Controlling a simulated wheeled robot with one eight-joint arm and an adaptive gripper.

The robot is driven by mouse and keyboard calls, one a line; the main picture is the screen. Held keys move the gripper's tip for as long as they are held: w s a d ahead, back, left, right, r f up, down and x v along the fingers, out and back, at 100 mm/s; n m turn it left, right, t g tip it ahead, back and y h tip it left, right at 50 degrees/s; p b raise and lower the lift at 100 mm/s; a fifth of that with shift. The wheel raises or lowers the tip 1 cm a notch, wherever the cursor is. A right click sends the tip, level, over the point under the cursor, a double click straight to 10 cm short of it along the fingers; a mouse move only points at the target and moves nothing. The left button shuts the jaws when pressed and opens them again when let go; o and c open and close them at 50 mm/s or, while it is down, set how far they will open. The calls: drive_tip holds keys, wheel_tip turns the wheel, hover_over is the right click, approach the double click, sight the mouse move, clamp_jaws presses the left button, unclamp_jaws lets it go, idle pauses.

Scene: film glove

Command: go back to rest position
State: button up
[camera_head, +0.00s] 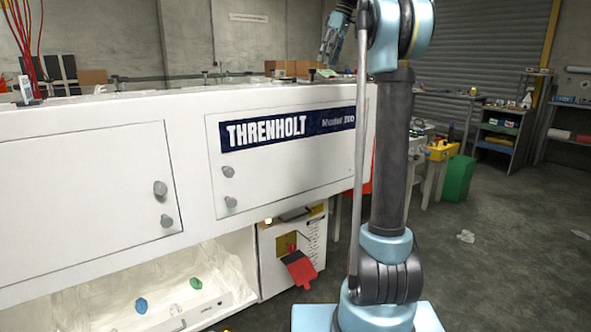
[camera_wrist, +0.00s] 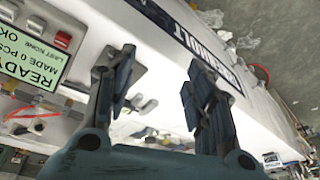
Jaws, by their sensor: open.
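My gripper (camera_wrist: 158,90) shows in the wrist view with its two dark fingers apart and nothing between them. It is above the top of the white machine (camera_wrist: 245,112), whose dark blue label shows beyond the fingers. In the head view my arm rises at the right of the machine (camera_head: 95,140) and bends over at the top.
In the wrist view a green display (camera_wrist: 38,42) reading READY is at the left. Below the machine are a red flap (camera_head: 300,268) and an open bay with a blue piece (camera_head: 141,305) and a green piece (camera_head: 196,283). A green bin (camera_head: 458,178) stands right; floor there is mostly free.

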drive_tip(key=s+d+f+m+h, duration=0.1)
drive_tip(key=s+f+m, duration=0.3)
drive_tip(key=s+f, duration=1)
drive_tip(key=s+d+f+m+h, duration=0.1)
drive_tip(key=s+d+f+m, duration=0.2)
drive_tip(key=s+f, duration=1.2)
drive_tip(key=s+d+f+m+t+h, duration=0.1)
drive_tip(key=s+f+m, duration=0.4)
drive_tip(key=s+f, duration=0.9)
wheel_tip(320, 180, down, 8)
drive_tip(key=shift+s+d+r, duration=0.15)
drive_tip(key=shift+s+d, duration=0.15)
drive_tip(key=shift+d, duration=0.5)
